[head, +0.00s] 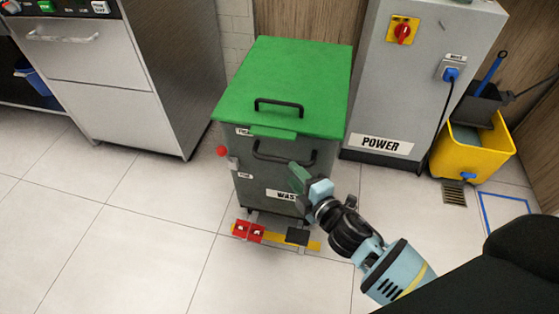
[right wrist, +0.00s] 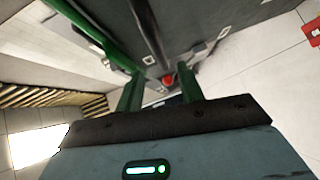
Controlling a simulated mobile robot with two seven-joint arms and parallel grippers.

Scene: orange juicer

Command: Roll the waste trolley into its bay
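The waste trolley (head: 275,180) is a grey bin with a green lid (head: 290,85). It stands upright between the steel appliance and the power cabinet. A black handle bar (head: 283,157) crosses its front, below a smaller handle on the lid. A red pedal (head: 247,231) and a black pedal (head: 297,236) sit at its foot, by a yellow strip. My right gripper (head: 297,178) is in front of the trolley, just below the bar's right end. In the right wrist view its green fingers (right wrist: 160,90) are apart, with the bar (right wrist: 148,30) beyond them. My left gripper is out of view.
The steel appliance (head: 130,70) stands left and the grey power cabinet (head: 400,90) right. A yellow mop bucket (head: 475,150), a floor drain (head: 454,194) and a blue floor outline (head: 505,212) lie farther right. The tiled floor in front is mostly clear.

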